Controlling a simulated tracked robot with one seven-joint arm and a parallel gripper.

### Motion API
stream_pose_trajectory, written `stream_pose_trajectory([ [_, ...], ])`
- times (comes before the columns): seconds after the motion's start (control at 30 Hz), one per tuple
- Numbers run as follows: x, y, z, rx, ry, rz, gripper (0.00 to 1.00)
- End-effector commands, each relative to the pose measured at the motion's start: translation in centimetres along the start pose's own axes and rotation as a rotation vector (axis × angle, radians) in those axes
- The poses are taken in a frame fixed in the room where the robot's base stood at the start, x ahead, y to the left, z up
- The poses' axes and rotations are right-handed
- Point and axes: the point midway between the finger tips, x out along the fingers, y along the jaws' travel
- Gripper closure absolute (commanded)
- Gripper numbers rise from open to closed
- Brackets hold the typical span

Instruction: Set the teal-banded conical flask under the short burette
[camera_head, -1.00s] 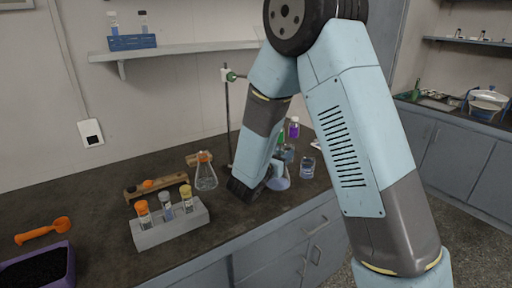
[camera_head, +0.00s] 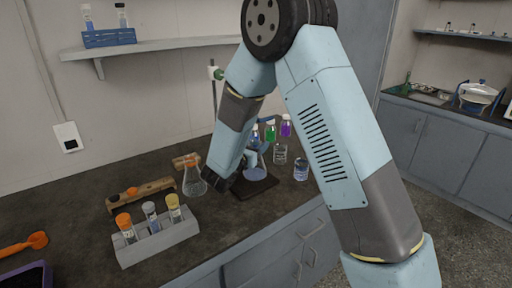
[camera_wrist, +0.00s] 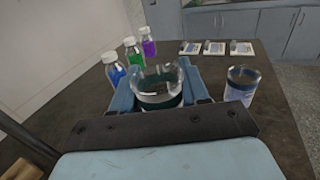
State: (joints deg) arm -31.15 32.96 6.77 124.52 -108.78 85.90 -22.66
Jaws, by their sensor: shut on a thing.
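My gripper (camera_wrist: 160,95) is shut on a clear conical flask (camera_wrist: 158,88), with one blue finger on each side of its neck; a dark teal band shows through the glass. In the head view the flask (camera_head: 255,173) is upright at or just above a dark base plate (camera_head: 240,192); I cannot tell whether it touches. My forearm hides part of the plate. A thin stand rod (camera_head: 214,98) with a green clamp (camera_head: 218,74) rises behind my arm. The burette is not clearly visible and its tip is hidden.
Blue, green (camera_wrist: 133,50) and purple bottles stand behind the held flask. A labelled beaker (camera_wrist: 240,86) stands close right. The counter's front edge is near.

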Motion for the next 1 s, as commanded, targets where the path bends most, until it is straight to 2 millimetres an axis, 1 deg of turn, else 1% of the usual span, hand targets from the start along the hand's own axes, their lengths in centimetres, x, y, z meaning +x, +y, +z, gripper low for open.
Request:
stream_pose_trajectory([
  [0.03,-0.14,0.08,-0.41,-0.002,0.0,0.002,1.0],
  [0.13,-0.67,0.5,-0.79,-0.001,-0.001,0.012,1.0],
  [0.47,-0.94,0.69,-0.95,-0.001,-0.002,0.017,1.0],
  [0.5,-0.94,0.69,-1.02,-0.001,-0.001,0.017,0.54],
  [0.77,-0.92,0.67,-0.98,0.0,-0.001,0.017,0.3],
  [1.0,-0.9,0.65,-0.91,0.0,-0.001,0.017,0.3],
])
